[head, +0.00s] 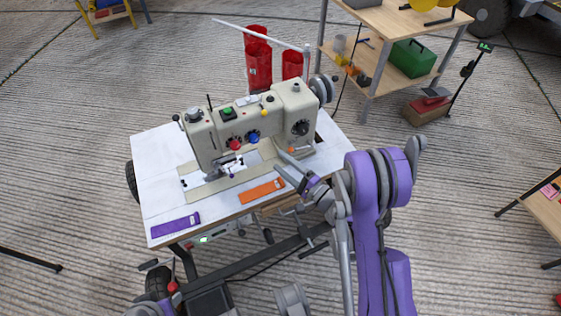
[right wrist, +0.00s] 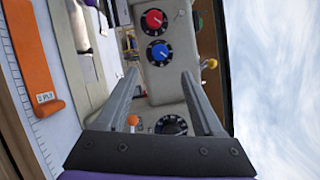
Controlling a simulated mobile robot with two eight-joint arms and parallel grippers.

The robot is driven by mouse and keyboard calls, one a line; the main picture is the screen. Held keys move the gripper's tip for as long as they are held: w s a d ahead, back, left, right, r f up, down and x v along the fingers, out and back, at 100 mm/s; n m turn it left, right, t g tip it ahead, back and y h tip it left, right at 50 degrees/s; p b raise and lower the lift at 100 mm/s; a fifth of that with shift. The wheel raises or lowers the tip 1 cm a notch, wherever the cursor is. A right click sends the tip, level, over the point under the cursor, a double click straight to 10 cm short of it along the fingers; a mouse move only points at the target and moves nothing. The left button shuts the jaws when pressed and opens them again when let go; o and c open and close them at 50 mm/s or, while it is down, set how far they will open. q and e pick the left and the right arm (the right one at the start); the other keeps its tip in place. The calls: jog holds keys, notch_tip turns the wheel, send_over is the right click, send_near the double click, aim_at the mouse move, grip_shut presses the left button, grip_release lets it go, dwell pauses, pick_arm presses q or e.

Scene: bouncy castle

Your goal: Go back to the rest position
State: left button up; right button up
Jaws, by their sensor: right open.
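My right gripper (head: 285,164) reaches in over the right part of the sewing table, in front of the cream sewing machine (head: 250,125). In the right wrist view the two grey fingers (right wrist: 160,76) are spread apart with nothing held between them. The machine's red and blue knobs and a black dial show beyond and between the fingers. Whether the fingers touch the machine cannot be told.
On the white sewing table (head: 155,165) lie an orange strip (head: 262,191), just left of my right gripper, and a purple strip (head: 175,224) at the front left. A wooden shelf (head: 395,20) with a green box (head: 412,59) stands behind.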

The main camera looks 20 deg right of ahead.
dwell(0.3)
jog(key=s+a+r+n+g, duration=0.3)
jog(key=s+a+n+g, duration=0.4)
jog(key=a+n+g, duration=0.3)
jog(key=s+d+r+n+g+h, duration=0.1)
jog(key=s+d+n+g+h, duration=0.2)
jog(key=s, duration=0.7)
jog(key=s+d+n+h, duration=0.2)
jog(key=s+n+h, duration=0.15)
jog(key=s, duration=0.55)
pick_arm(q)
notch_tip(320, 180, up, 28)
jog(key=t+p, duration=0.1)
jog(key=p, duration=2.4)
jog(key=shift+w+r, duration=0.2)
jog(key=shift+w, duration=0.2)
pick_arm(e)
notch_tip(320, 180, up, 29)
jog(key=h, duration=0.1)
jog(key=shift+w+d+f+t, duration=0.15)
jog(key=shift+w+d+t, duration=0.1)
jog(key=shift+t, duration=0.15)
pick_arm(q)
jog(key=shift+s, duration=0.15)
pick_arm(e)
jog(key=shift+s+m, duration=0.15)
jog(key=shift+m, duration=0.1)
